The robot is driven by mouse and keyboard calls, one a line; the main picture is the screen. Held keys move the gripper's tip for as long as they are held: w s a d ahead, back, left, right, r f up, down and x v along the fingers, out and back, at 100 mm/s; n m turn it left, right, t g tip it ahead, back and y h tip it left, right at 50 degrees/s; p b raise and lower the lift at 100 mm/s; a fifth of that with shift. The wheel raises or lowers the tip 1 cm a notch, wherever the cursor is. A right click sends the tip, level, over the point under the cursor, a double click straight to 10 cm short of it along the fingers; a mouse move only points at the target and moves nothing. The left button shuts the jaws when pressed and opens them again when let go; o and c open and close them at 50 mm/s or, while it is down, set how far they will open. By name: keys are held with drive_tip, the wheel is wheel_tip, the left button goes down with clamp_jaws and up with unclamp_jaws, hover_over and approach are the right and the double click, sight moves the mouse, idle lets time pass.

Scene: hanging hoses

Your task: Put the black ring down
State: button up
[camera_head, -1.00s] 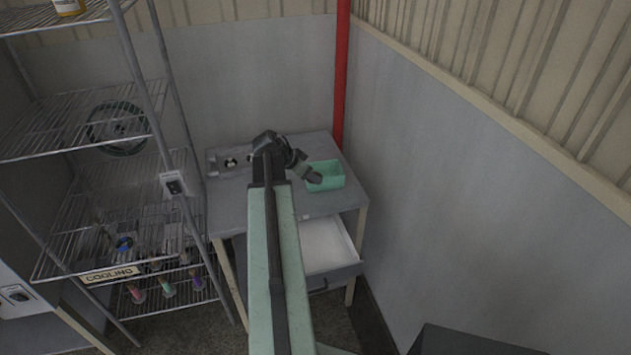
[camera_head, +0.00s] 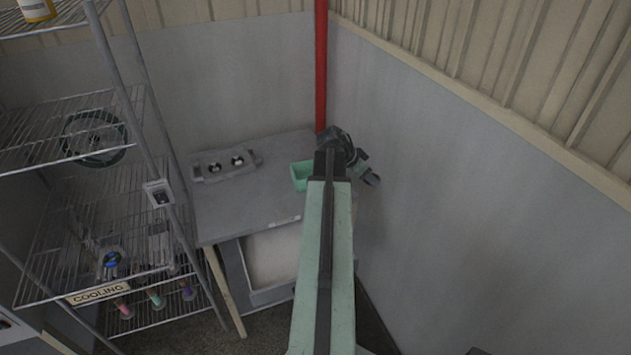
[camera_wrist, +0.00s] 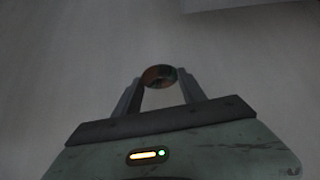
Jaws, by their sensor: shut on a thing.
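My gripper (camera_wrist: 160,85) is shut on a small dark ring (camera_wrist: 160,69), held between the fingertips in the wrist view. The ring's face looks partly reddish brown and green in the dim light. In the head view my gripper (camera_head: 371,180) is past the table's right edge, close to the grey wall. The ring cannot be made out there.
The grey table (camera_head: 245,205) holds a green bin (camera_head: 300,176), partly hidden by my arm, and a fixture with two round parts (camera_head: 226,165). A drawer (camera_head: 272,255) stands open below. A wire shelf (camera_head: 85,210) with a "COOLING" sign (camera_head: 98,293) is left; a red pole (camera_head: 321,60) stands behind.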

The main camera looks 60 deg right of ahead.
drive_tip(key=w+a+f+n+t+b, duration=0.35)
drive_tip(key=w+a+n, duration=0.3)
drive_tip(key=w, duration=0.35)
drive_tip(key=w+a+f+n+t+b, duration=0.2)
drive_tip(key=w+a+n+t, duration=0.35)
drive_tip(key=w+n, duration=0.35)
drive_tip(key=shift+m, duration=0.75)
drive_tip(key=w+d, duration=0.1)
drive_tip(key=d, duration=0.4)
drive_tip(key=w+d+f+b, duration=0.1)
drive_tip(key=w+d, duration=0.1)
drive_tip(key=d, duration=0.2)
drive_tip(key=w+d, duration=0.1)
drive_tip(key=d, duration=0.4)
drive_tip(key=shift+w+d+f, duration=0.2)
drive_tip(key=shift+w+d, duration=0.05)
drive_tip(key=shift+d, duration=0.1)
drive_tip(key=f+b, duration=0.1)
drive_tip(key=b, duration=0.1)
drive_tip(key=f+b, duration=0.1)
drive_tip(key=f, duration=0.1)
drive_tip(key=shift+d+f+b, duration=0.2)
drive_tip(key=shift+f+b, duration=0.1)
drive_tip(key=shift+b, duration=0.1)
drive_tip(key=shift+f+b, duration=0.65)
drive_tip(key=o, duration=1.3)
drive_tip(key=shift+o, duration=0.2)
drive_tip(key=shift+r, duration=0.15)
